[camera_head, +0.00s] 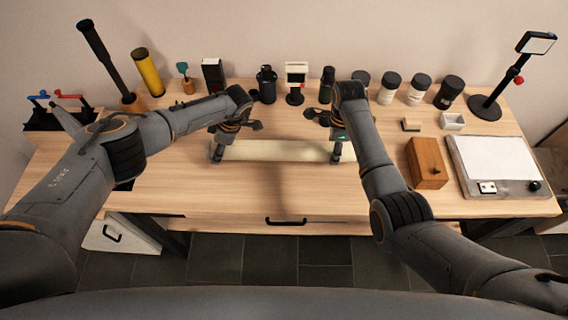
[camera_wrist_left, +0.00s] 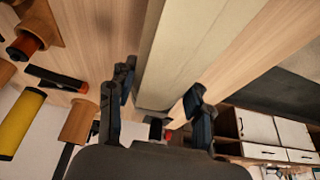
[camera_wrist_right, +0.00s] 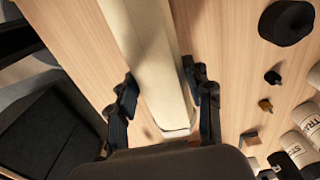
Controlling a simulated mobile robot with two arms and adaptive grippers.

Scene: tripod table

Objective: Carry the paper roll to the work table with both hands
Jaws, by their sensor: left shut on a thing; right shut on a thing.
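The paper roll (camera_head: 275,151) is a long pale cream bar, lying level above or on the wooden work table (camera_head: 300,198). Whether it touches the table top is hard to tell. My left gripper (camera_head: 221,150) is shut on the roll near its left end. The left wrist view shows the roll (camera_wrist_left: 180,60) between its two fingers (camera_wrist_left: 158,110). My right gripper (camera_head: 338,150) is shut on the roll near its right end. The right wrist view shows the roll (camera_wrist_right: 150,60) between its fingers (camera_wrist_right: 160,100).
Several dark jars (camera_head: 420,88) and a small screen device (camera_head: 297,82) line the back edge. A wooden box (camera_head: 427,163) and a white-topped board (camera_head: 495,165) stand at right. A yellow tube (camera_head: 148,72) stands at back left. The table's front strip is clear.

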